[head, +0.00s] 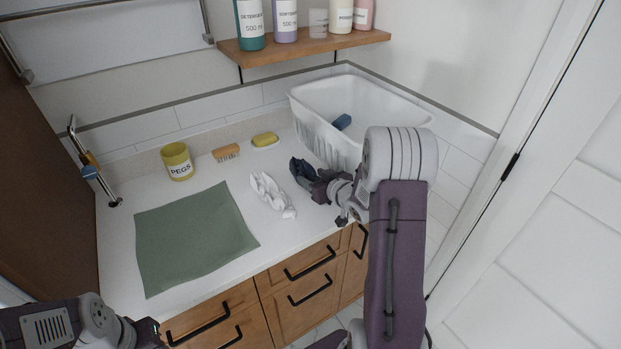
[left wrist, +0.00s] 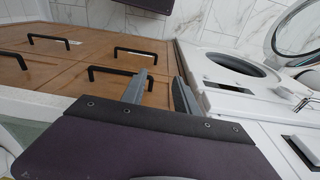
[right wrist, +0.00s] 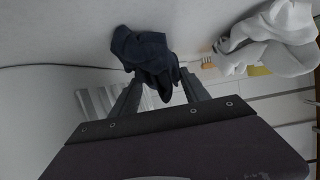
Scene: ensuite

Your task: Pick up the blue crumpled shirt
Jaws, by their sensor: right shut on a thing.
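The blue crumpled shirt (head: 301,171), dark navy, is at the right part of the white counter, between a white crumpled cloth and the laundry basket. My right gripper (head: 322,182) is shut on it. In the right wrist view the shirt (right wrist: 143,47) is bunched between and beyond the fingertips (right wrist: 157,84). Whether it touches the counter is unclear. My left gripper (left wrist: 160,84) is open and empty in the left wrist view, in front of the drawers, and only partly shows at the lower left of the head view.
The white crumpled cloth (head: 270,194) lies close left of the shirt. A white basket (head: 330,135) holding a small blue item (head: 341,122) stands behind. A green cloth (head: 193,238), yellow pegs cup (head: 177,161), brush (head: 226,152) and yellow sponge (head: 265,140) lie left. A shelf (head: 305,45) hangs above.

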